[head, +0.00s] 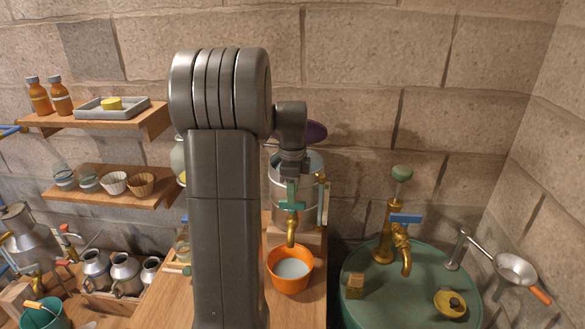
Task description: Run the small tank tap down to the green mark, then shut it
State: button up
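The small metal tank (312,207) stands behind my arm, partly hidden by it. Its brass tap (291,232) points down over an orange bucket (290,284), which holds pale liquid. A teal piece (291,196) that looks like the tap handle sits above the spout. I cannot make out a stream. A narrow upright gauge (324,204) runs along the tank's right side; its level and any green mark are too small to read. My gripper (292,178) points down at the teal piece, and its fingers are too small to tell whether they touch or hold it.
A green round basin (375,310) with a brass tap (401,240) and blue lever stands to the right. Wooden shelves (112,187) with jars, cups and bottles are at left. Metal jugs (124,272) stand at lower left.

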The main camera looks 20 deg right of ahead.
notch_tip(320, 180, up, 11)
jog(key=shift+b, duration=0.3)
dwell(0.4)
jog(key=o, duration=1.3)
jog(key=shift+n, duration=1)
jog(key=shift+c, duration=0.2)
notch_tip(320, 180, down, 14)
jog(key=n+b, duration=0.1)
jog(key=n, duration=1.5)
